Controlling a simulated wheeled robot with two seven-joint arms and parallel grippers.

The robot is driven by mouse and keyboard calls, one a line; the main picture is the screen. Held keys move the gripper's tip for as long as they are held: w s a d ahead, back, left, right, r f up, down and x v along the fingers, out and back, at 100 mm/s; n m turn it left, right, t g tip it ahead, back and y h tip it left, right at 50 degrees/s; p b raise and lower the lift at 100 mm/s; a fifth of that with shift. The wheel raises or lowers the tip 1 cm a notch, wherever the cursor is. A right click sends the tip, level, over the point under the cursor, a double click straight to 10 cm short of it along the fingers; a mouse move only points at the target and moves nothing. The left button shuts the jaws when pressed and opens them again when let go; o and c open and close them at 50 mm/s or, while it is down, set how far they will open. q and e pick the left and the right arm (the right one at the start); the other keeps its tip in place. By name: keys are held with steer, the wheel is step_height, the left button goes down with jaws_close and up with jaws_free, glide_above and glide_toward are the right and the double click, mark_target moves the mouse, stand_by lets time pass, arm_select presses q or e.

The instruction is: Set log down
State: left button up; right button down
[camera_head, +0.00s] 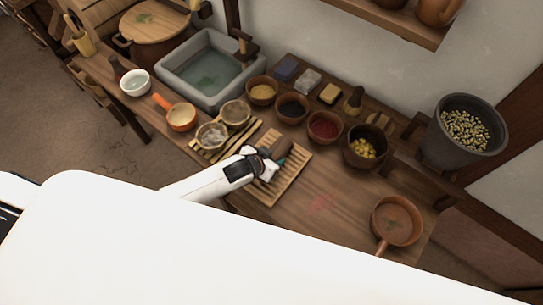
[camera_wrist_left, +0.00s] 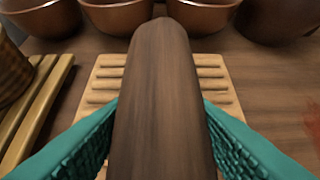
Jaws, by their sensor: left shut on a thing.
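The log (camera_wrist_left: 158,85), a dark brown rounded piece of wood, stands out lengthwise between the teal fingers of my left gripper (camera_wrist_left: 160,135) in the left wrist view. The fingers press on its two sides. In the head view, my left gripper (camera_head: 273,160) is over the pale slatted wooden rack (camera_head: 290,182), and the log (camera_head: 279,148) shows small at its tip. The rack also lies below the log in the wrist view (camera_wrist_left: 212,75). I cannot tell whether the log touches the rack. My right gripper is not in view.
Several bowls, including a dark red one (camera_head: 325,127) and one with yellow pieces (camera_head: 364,150), stand behind the rack. Another slatted rack with sieves (camera_head: 212,136) lies to the left. A copper pan (camera_head: 397,222) stands right. The table between rack and pan is clear.

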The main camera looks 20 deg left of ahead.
arm_select(q)
steer(key=shift+f, duration=0.1)
steer(key=o, duration=1.1)
steer(key=shift+o, duration=0.2)
